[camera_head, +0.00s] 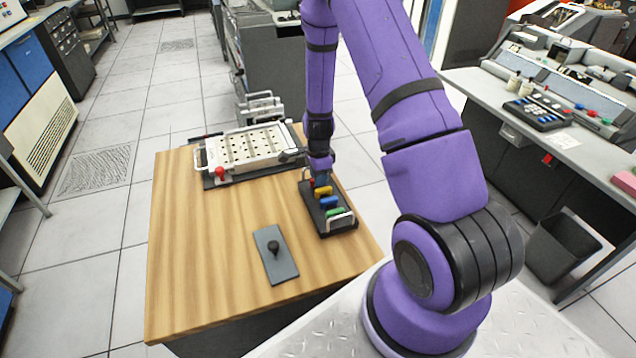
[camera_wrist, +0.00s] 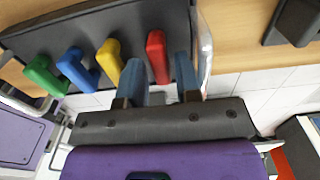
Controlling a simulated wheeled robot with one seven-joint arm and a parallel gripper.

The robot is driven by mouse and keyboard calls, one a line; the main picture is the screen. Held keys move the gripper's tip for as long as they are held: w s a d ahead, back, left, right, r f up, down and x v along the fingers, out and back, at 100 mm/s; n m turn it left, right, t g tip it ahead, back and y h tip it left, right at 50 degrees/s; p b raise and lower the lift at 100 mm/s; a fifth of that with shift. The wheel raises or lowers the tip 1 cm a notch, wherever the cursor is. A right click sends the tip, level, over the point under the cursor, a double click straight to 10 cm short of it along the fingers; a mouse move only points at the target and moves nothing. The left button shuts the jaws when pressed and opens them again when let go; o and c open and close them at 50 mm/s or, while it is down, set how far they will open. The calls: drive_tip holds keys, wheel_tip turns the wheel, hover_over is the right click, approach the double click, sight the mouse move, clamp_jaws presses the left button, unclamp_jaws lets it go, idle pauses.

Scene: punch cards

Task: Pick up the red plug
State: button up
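The red plug (camera_wrist: 157,56) is a loop-shaped handle at one end of a row in a dark rack (camera_wrist: 150,18). In the head view only a bit of the red plug (camera_head: 312,183) shows beside my gripper (camera_head: 320,177). In the wrist view, my gripper (camera_wrist: 160,84) is open, its two blue-grey fingers on either side of the red plug. Small gaps seem to show between the plug and the fingers. Whether the fingertips touch it is unclear. The plug still stands in the rack.
Yellow (camera_head: 323,191), blue (camera_head: 329,202) and green (camera_head: 334,213) plugs stand in the same row, yellow closest to red. A perforated metal panel (camera_head: 251,147) lies behind on the wooden table (camera_head: 190,270). A grey plate with a black knob (camera_head: 275,248) lies in front. The table's left part is clear.

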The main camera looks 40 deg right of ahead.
drive_tip(key=shift+f, duration=0.9)
clamp_jaws()
wheel_tip(320, 180, up, 15)
idle(1.1)
drive_tip(key=shift+w+a, duration=0.1)
